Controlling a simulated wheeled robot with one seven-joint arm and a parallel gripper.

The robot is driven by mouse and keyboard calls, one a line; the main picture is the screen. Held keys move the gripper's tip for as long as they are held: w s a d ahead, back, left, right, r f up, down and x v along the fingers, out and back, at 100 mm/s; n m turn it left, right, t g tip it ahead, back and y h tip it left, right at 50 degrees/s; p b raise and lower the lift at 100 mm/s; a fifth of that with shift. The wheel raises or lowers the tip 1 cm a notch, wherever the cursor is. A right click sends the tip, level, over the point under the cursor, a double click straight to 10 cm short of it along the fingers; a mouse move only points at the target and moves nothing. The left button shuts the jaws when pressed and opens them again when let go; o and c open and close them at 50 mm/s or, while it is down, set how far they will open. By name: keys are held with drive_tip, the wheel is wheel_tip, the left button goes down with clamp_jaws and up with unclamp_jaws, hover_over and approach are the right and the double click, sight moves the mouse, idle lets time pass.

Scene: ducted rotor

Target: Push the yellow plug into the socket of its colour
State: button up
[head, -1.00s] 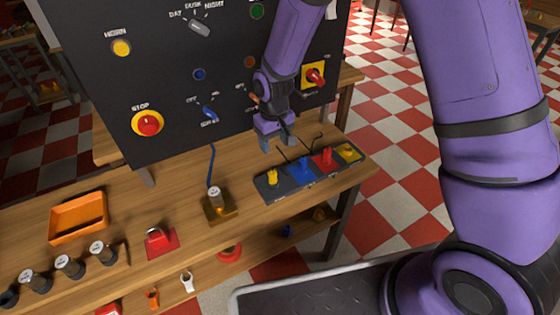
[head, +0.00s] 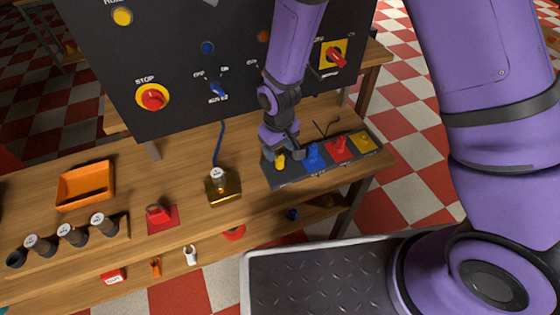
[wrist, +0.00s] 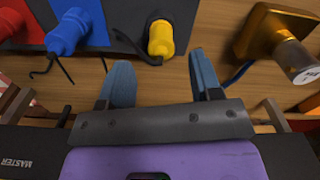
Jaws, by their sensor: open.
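The yellow plug (head: 281,162) stands upright at the left end of the dark socket strip (head: 290,182), with a dark cable at its base. In the wrist view the yellow plug (wrist: 160,40) is just beyond my fingertips, roughly centred between them. My gripper (head: 283,154) is open and empty, close above and beside the plug; its fingers (wrist: 159,65) are spread wide. A yellow square (head: 364,141), apparently the yellow socket, is at the strip's right end; its opening is too small to make out.
The blue plug (head: 312,154) and red plug (head: 341,148) stand on blue and red squares between the yellow ones. A brass block (head: 222,188) with a grey-topped knob is left of the strip. The black control panel (head: 180,60) rises behind.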

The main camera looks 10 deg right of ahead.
sight(280, 157)
drive_tip(key=f, duration=0.4)
drive_tip(key=shift+s+f, duration=0.3)
drive_tip(key=shift+f, duration=0.1)
drive_tip(key=c, duration=1)
